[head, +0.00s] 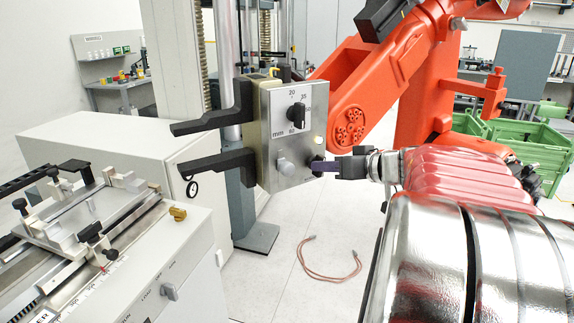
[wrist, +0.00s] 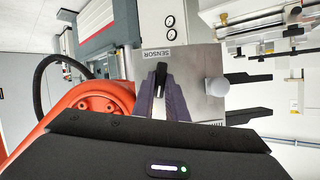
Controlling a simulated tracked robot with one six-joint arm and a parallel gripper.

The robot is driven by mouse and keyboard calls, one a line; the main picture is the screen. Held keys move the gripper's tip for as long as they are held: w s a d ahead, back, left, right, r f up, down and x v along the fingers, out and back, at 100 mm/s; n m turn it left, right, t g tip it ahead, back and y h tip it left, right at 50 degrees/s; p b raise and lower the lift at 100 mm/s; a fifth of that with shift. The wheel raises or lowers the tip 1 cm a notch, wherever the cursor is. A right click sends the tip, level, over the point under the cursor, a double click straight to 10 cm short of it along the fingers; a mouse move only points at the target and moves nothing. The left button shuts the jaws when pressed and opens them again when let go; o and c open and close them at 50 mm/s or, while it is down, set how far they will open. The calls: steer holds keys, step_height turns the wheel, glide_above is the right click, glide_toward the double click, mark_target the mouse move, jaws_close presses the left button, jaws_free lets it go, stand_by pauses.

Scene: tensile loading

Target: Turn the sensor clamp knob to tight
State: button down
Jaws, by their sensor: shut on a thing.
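The sensor clamp knob is a small black knob (wrist: 160,73) on a grey metal panel (wrist: 196,68), beside the upside-down word SENSOR in the wrist view. My gripper (wrist: 161,85) has its two dark purple fingers on either side of this knob, shut on it. In the head view my gripper (head: 322,166) reaches the lower right of the panel (head: 266,140) from the right, and its fingers mostly hide the knob. Whether the knob points to tight cannot be read.
A black selector knob (head: 297,115) with millimetre marks sits higher on the panel. A silver knob (head: 285,166) is left of my gripper. Two black arms (head: 212,122) jut left from the unit. A reddish cable (head: 328,272) lies on the floor.

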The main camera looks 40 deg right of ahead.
steer(key=m+t+y, duration=0.1)
steer(key=m, duration=0.4)
steer(key=f+m+t+y, duration=0.1)
steer(key=m+t+y, duration=0.1)
steer(key=m, duration=0.4)
steer(key=m+t+y, duration=0.2)
steer(key=m, duration=0.4)
steer(key=shift+d+f, duration=0.35)
steer(key=shift+d, duration=0.05)
steer(key=shift+m+t, duration=0.3)
stand_by(0.4)
steer(key=c, duration=1.8)
jaws_free()
steer(key=shift+r, duration=0.1)
steer(key=shift+o, duration=0.2)
steer(key=shift+s, duration=0.1)
steer(key=v, duration=1.3)
steer(key=shift+s+d, duration=0.2)
steer(key=shift+s, duration=0.15)
